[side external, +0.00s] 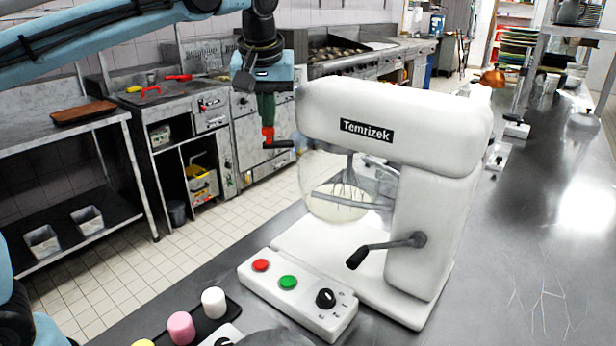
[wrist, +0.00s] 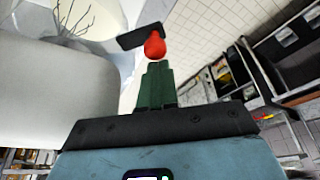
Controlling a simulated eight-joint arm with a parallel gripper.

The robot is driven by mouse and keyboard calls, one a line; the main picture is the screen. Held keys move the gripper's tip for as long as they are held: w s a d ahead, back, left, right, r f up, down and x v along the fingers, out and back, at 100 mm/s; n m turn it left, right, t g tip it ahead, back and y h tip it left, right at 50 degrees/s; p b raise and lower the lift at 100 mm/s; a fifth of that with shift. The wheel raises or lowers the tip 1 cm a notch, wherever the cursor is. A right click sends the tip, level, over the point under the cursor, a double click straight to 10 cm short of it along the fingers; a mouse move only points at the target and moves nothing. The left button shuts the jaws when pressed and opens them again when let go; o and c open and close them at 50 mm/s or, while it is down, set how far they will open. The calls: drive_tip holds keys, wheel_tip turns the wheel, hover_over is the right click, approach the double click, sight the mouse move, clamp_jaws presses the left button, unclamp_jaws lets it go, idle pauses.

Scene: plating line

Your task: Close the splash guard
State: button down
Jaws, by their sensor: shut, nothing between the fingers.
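The white stand mixer (side external: 400,125) stands on the steel counter. Its clear splash guard (side external: 318,170) shows in front of the whisk (side external: 346,185), under the mixer head. A red knob (side external: 268,134) on a black tab (side external: 281,144) sticks out to the left of the guard. My gripper (side external: 267,118) is shut and points down just above the red knob, left of the mixer head. In the wrist view, the green fingertips (wrist: 157,68) are together right by the red knob (wrist: 155,46) and black tab (wrist: 140,36). I cannot tell whether they touch it.
The control box (side external: 300,300) with red and green buttons and a dial sits in front of the mixer. A black lever (side external: 385,248) juts from the mixer's column. White and pink pieces (side external: 181,326) lie on a dark tray at lower left. Space left of the gripper is open.

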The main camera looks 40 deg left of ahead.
drive_tip(key=s+d+n+g+y, duration=0.1)
drive_tip(key=s+d+n+g, duration=0.1)
drive_tip(key=d+n, duration=0.6)
drive_tip(key=shift+s+d+n+g, duration=0.4)
drive_tip(key=shift+s+d, duration=0.35)
drive_tip(key=shift+d, duration=3.15)
drive_tip(key=shift+d, duration=0.15)
